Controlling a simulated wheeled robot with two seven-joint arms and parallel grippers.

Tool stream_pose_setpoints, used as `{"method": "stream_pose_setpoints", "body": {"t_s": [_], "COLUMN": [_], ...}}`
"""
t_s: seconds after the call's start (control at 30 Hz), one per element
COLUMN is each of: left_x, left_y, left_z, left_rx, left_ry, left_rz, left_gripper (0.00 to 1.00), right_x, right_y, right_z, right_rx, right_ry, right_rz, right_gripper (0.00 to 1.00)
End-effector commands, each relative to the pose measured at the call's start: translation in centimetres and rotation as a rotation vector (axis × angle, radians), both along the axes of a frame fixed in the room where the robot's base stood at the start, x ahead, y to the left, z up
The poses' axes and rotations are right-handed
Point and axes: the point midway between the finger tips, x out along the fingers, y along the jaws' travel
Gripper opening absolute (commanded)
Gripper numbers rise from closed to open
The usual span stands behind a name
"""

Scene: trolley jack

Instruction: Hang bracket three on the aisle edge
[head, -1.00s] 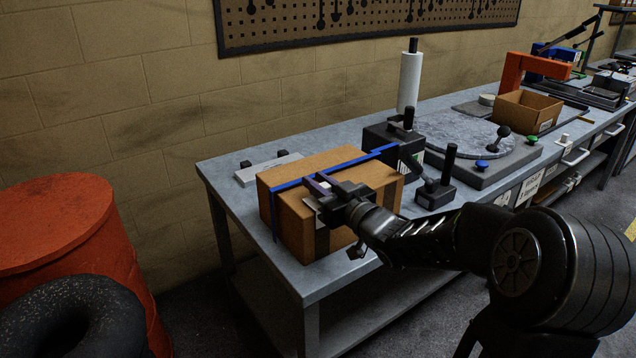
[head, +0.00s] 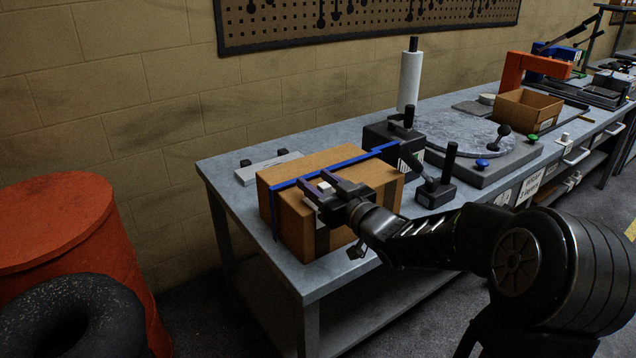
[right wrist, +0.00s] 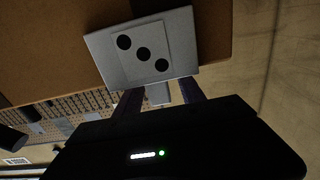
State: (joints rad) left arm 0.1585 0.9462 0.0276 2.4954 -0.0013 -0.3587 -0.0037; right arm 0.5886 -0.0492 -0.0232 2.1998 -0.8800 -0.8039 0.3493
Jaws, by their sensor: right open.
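Bracket three is a pale metal plate with three black dots (right wrist: 143,54) in the right wrist view. It lies against the brown cardboard box (head: 285,222), and a small pale tab (right wrist: 158,94) sticks out from its edge. In the head view a white bit of it (head: 324,187) shows at the box's front top edge; my gripper hides most of the rest. My right gripper (head: 322,182) is open, its dark fingers apart on either side of the tab (right wrist: 160,98). I cannot tell whether a finger touches it. My left gripper is not in view.
The box stands on a grey workbench (head: 225,172) with a blue strap (head: 340,163) over it. Black clamp-like fixtures (head: 437,190) and a round stone plate (head: 462,133) stand to its right. A red drum (head: 60,235) stands left of the bench.

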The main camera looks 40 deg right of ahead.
Motion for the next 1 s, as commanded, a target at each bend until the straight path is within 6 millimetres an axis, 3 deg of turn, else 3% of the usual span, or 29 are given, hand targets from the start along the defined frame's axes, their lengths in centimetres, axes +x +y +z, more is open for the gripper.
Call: {"method": "stream_pose_setpoints", "body": {"t_s": [0.33,0.73,1.0], "left_x": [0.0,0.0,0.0], "left_y": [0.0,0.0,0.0], "left_z": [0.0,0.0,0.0], "left_rx": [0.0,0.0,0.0], "left_ry": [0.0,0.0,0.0], "left_rz": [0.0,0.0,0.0], "left_gripper": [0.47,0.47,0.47], "right_x": [-0.6,-6.6,-7.8], "right_y": [0.0,0.1,0.2], "right_z": [0.0,0.1,0.0], "right_rx": [0.0,-0.001,0.0], "right_ry": [0.001,0.0,0.0], "right_rz": [-0.001,-0.002,0.0], "right_gripper": [0.46,0.46,0.46]}}
